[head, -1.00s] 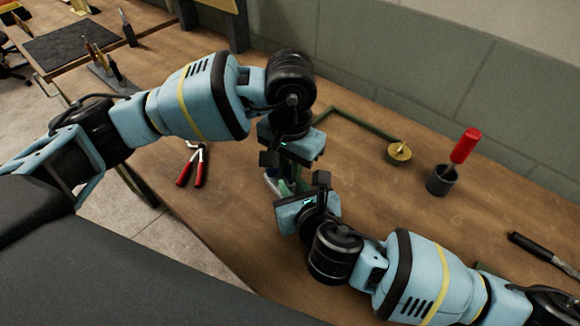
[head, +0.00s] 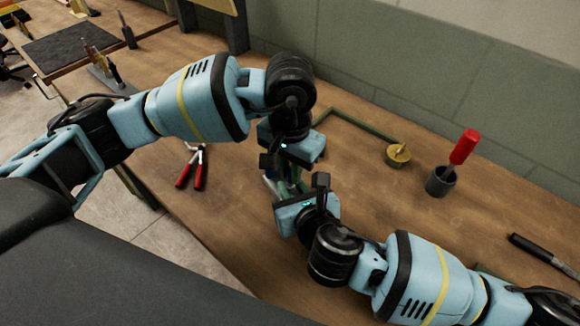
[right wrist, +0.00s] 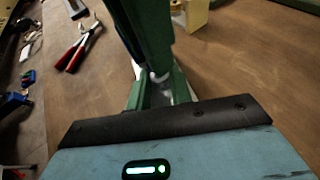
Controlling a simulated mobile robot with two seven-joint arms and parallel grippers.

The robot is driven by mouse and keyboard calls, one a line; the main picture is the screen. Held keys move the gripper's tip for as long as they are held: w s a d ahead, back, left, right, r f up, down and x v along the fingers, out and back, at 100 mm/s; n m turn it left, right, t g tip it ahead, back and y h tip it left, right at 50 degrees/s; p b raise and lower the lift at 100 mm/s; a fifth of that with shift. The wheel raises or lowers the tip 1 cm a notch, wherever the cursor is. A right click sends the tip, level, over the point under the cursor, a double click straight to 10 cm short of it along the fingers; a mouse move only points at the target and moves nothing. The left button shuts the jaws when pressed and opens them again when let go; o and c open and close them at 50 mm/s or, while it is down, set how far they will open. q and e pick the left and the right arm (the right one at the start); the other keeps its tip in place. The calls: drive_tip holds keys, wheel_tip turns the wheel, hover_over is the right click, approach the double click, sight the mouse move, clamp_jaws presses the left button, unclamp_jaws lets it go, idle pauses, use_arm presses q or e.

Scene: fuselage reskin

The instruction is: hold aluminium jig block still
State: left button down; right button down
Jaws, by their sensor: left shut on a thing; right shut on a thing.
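My left gripper (head: 283,173) comes down from above at mid-table, and my right gripper (head: 292,187) meets it from just below in the picture. Both are shut, close together, and their wrists cover most of what is between them. A small pale metal piece, which looks like the aluminium jig block (right wrist: 161,91), shows between the green fingers of my right gripper in the right wrist view. A dark green bar (right wrist: 143,32) rises just beyond it. I cannot tell where each left fingertip touches the block.
Red-handled pliers (head: 192,166) lie left of the grippers. A green angled bar (head: 345,120) and a brass disc (head: 398,153) are behind. A dark cup (head: 441,181) holds a red-handled tool (head: 465,146). A black-handled tool (head: 545,254) lies right. The wooden table (head: 225,215) is bare in front.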

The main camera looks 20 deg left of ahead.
use_arm(q)
drive_tip(key=shift+f, duration=0.6)
drive_tip(key=shift+r, duration=0.1)
idle(0.4)
drive_tip(key=shift+r, duration=0.4)
drive_tip(key=shift+r, duration=0.2)
drive_tip(key=shift+r, duration=0.3)
drive_tip(key=shift+f, duration=1)
idle(1.6)
drive_tip(key=shift+r, duration=0.2)
drive_tip(key=shift+r, duration=0.4)
